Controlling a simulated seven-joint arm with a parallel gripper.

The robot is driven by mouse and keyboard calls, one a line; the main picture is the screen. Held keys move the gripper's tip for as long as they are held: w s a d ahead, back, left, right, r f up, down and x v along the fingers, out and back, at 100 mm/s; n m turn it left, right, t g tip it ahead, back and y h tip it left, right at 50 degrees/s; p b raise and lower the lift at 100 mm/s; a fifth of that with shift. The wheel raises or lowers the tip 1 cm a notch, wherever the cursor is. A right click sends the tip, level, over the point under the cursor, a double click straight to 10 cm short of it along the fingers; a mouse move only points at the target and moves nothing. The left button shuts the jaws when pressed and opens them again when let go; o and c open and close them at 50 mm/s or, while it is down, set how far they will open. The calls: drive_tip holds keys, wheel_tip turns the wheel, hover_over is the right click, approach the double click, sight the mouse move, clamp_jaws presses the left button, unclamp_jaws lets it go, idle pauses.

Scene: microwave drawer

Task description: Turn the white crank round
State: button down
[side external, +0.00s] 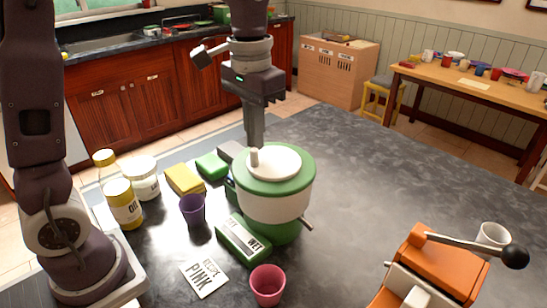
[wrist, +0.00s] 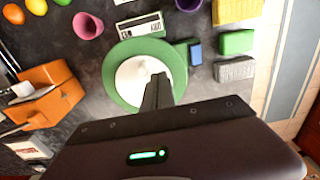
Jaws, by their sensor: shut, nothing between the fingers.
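The white crank (side external: 278,163) is a round white disc with a short upright peg (side external: 254,158) near its left edge. It sits on top of a green and white round machine (side external: 272,205) on the dark counter. My gripper (side external: 257,143) is shut and empty, pointing down just behind the peg, over the disc's far edge. I cannot tell whether the fingertips touch the crank.
A green box marked WET (side external: 243,238), a purple cup (side external: 193,209) and a pink cup (side external: 268,285) stand close to the machine. Sponges (side external: 184,179) and jars (side external: 123,203) are at the left. An orange device with a lever (side external: 440,265) is at the right.

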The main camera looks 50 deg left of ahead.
drive_tip(key=shift+r, duration=2.55)
drive_tip(key=s+f+t, duration=0.3)
drive_tip(key=s+t, duration=0.2)
drive_tip(key=s, duration=1.3)
drive_tip(key=shift+s+a+f, duration=0.15)
drive_tip(key=shift+s+a, duration=0.15)
drive_tip(key=shift+s, duration=0.05)
